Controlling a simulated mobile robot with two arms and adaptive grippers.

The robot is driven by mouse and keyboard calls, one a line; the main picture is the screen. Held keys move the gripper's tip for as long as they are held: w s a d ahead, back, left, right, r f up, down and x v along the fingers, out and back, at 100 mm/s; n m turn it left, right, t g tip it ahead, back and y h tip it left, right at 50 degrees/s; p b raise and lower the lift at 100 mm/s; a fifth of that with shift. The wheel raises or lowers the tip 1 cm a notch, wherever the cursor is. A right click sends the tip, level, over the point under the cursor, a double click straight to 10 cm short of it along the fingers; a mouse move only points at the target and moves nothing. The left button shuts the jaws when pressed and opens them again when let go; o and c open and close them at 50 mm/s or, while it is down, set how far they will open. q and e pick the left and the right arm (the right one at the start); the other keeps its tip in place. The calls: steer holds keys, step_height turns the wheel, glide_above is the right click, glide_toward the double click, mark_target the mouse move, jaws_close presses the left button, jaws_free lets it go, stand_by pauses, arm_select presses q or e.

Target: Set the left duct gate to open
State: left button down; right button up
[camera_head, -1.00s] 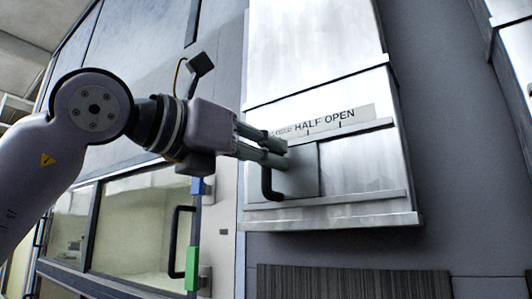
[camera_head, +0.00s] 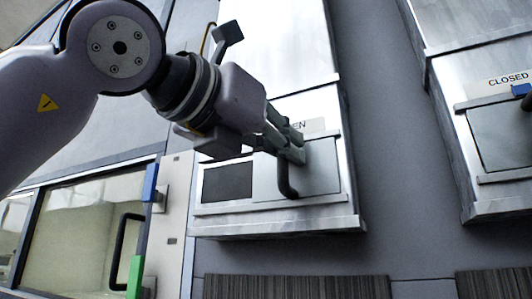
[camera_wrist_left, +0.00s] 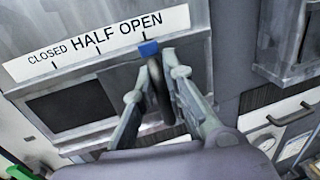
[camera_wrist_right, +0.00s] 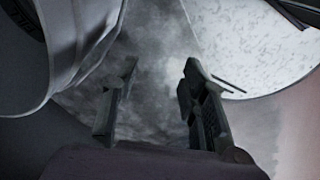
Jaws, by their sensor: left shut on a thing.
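The left duct gate's sliding plate (camera_head: 322,165) sits at the right of its frame in the head view, with a dark opening (camera_head: 228,182) uncovered to its left. The opening (camera_wrist_left: 70,106) also shows in the left wrist view. The scale label (camera_wrist_left: 100,40) reads CLOSED, HALF, OPEN. The blue pointer (camera_wrist_left: 148,48) is at or very near the OPEN mark. My left gripper (camera_head: 294,142) is shut on the gate's dark handle (camera_head: 287,182), which shows between its fingers in the left wrist view. My right gripper (camera_wrist_right: 160,78) is open and empty, seen only in its wrist view.
Another duct (camera_head: 490,60) with a CLOSED label (camera_head: 508,80) and its own blue pointer (camera_head: 521,90) stands to the right. A windowed door with a dark handle (camera_head: 124,250) and a green block (camera_head: 135,276) is at lower left. Ribbed dark panels (camera_head: 300,287) lie below the ducts.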

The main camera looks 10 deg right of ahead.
arm_select(q)
steer(key=c, duration=1.9)
jaws_free()
steer(key=shift+s+d, duration=0.2)
steer(key=shift+w, duration=0.1)
steer(key=v, duration=1.2)
